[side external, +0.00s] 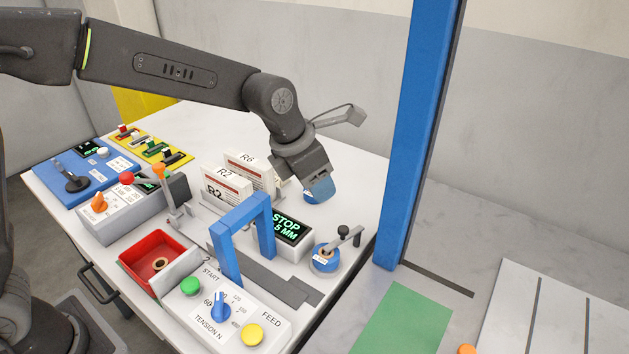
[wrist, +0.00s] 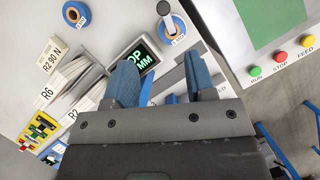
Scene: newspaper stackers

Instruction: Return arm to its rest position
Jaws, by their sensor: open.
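My gripper (side external: 320,188) hangs above the back part of the white table (side external: 350,190), with its blue fingers pointing down. In the wrist view my gripper (wrist: 161,80) has its two blue fingers spread apart, with nothing held between them. My dark arm reaches in from the left, bent down at the wrist. A blue-rimmed roll (wrist: 76,14) lies on the table and is partly hidden behind the fingers in the side view. The rest position is not marked in either view.
White card holders marked R2 (side external: 222,187) and R6 (side external: 250,172) stand left of my gripper. A STOP display (side external: 288,228), a blue arch (side external: 240,215) and a second blue roll (side external: 326,258) stand nearer the camera. A tall blue post (side external: 415,130) rises at right.

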